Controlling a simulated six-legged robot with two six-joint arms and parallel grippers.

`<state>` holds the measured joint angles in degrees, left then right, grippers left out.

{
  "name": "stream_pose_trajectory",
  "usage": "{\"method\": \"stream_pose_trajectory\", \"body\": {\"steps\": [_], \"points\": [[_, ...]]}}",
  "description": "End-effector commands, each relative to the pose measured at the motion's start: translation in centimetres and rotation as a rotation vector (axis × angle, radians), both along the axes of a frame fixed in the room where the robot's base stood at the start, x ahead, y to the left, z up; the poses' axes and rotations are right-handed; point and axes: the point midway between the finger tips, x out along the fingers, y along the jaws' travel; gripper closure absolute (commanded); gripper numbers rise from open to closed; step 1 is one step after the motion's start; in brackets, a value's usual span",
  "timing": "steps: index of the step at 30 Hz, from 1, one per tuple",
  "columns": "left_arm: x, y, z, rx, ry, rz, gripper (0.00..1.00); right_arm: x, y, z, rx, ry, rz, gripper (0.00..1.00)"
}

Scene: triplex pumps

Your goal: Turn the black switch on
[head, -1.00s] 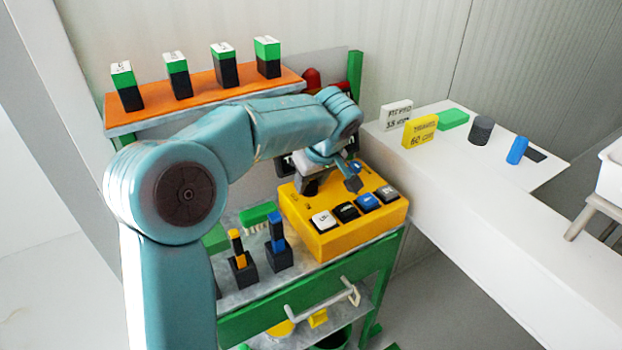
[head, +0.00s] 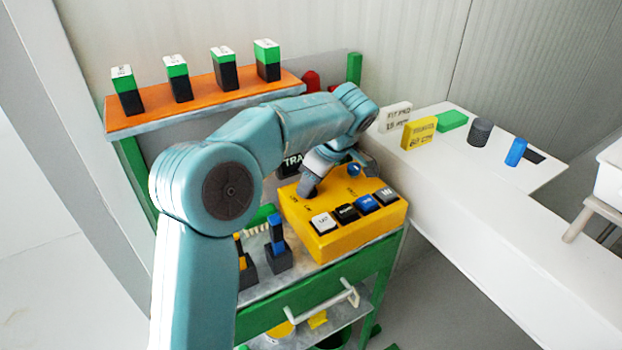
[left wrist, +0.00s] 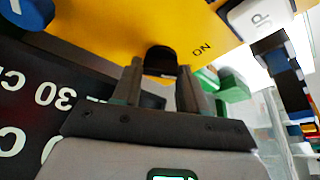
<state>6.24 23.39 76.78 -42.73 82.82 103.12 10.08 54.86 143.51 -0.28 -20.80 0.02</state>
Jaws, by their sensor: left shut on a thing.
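The yellow control box (head: 320,244) stands on the bench top. The black switch (left wrist: 161,57) shows in the left wrist view, standing on the box's yellow face between my fingertips, beside an "ON" label (left wrist: 202,50). My left gripper (head: 308,187) points down at the left rear of the box and is shut on the black switch; it also shows in the left wrist view (left wrist: 160,76). In the head view my fingers hide the switch. A blue switch (head: 354,170) stands farther right on the box. My right gripper is in neither view.
White, black, blue and grey buttons line the box's front, the white one (head: 323,222) leftmost. Black holders with a blue-topped piece (head: 276,232) stand left of it. An orange shelf (head: 200,103) with green-black blocks is behind. A white counter (head: 480,205) lies right.

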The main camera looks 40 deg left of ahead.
Motion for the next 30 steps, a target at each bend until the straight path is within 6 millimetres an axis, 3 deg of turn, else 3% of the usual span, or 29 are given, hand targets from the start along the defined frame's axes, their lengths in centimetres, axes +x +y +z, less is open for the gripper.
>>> {"method": "stream_pose_trajectory", "body": {"steps": [15, 30], "points": [[0.3, 0.2, 0.3, 0.002, -0.001, 0.422, 0.88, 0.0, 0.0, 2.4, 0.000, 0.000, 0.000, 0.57], [0.3, 0.3, 0.2, 0.001, -0.005, 0.574, 0.88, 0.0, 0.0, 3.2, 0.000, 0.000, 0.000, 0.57]]}}
